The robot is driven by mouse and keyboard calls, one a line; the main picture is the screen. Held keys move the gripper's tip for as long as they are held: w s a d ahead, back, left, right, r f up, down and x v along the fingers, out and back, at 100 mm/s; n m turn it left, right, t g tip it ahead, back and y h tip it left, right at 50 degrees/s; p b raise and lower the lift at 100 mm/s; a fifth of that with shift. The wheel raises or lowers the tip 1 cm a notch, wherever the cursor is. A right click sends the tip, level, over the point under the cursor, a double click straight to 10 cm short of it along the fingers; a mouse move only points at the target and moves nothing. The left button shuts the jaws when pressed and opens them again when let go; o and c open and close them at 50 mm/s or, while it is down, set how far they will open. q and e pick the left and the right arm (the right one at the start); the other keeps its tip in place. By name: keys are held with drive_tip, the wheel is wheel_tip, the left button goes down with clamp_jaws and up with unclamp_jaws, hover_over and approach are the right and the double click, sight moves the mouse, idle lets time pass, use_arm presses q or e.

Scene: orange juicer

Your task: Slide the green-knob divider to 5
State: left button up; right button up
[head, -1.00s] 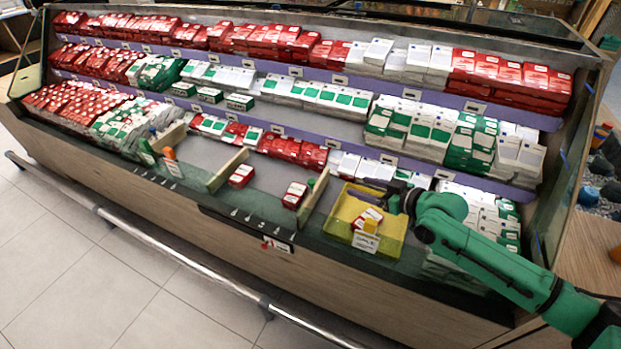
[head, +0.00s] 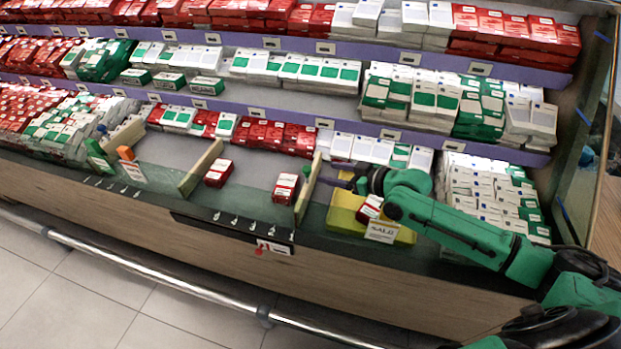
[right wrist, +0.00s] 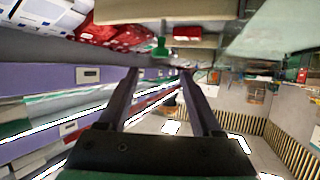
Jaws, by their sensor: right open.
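The green-knob divider (head: 303,198) is a light wooden board standing on the dark green front shelf, left of the yellow tray. Its green knob (head: 308,171) is on top, and the knob also shows in the right wrist view (right wrist: 161,47). A row of small marks (head: 254,227) runs along the shelf's front edge; the numbers are too small to read. My right gripper (head: 335,174) is open and empty, just right of the divider above the yellow tray, its fingers pointing left toward the knob. It also shows in the right wrist view (right wrist: 158,74), with the knob beyond the fingertips. My left gripper is out of view.
The yellow tray (head: 342,218) with a SALE card (head: 382,232) holds red boxes. Red-white boxes (head: 285,188) stand close left of the divider, with others (head: 218,173) farther left beside another wooden divider (head: 201,168). Stocked tiers rise behind. Bare shelf lies between the box groups.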

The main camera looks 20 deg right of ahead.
sight(310, 170)
drive_tip(key=x, duration=0.7)
drive_tip(key=shift+w+a+f, duration=0.15)
drive_tip(key=shift+w+f, duration=0.05)
drive_tip(key=shift+f, duration=0.1)
clamp_jaws()
idle(1.0)
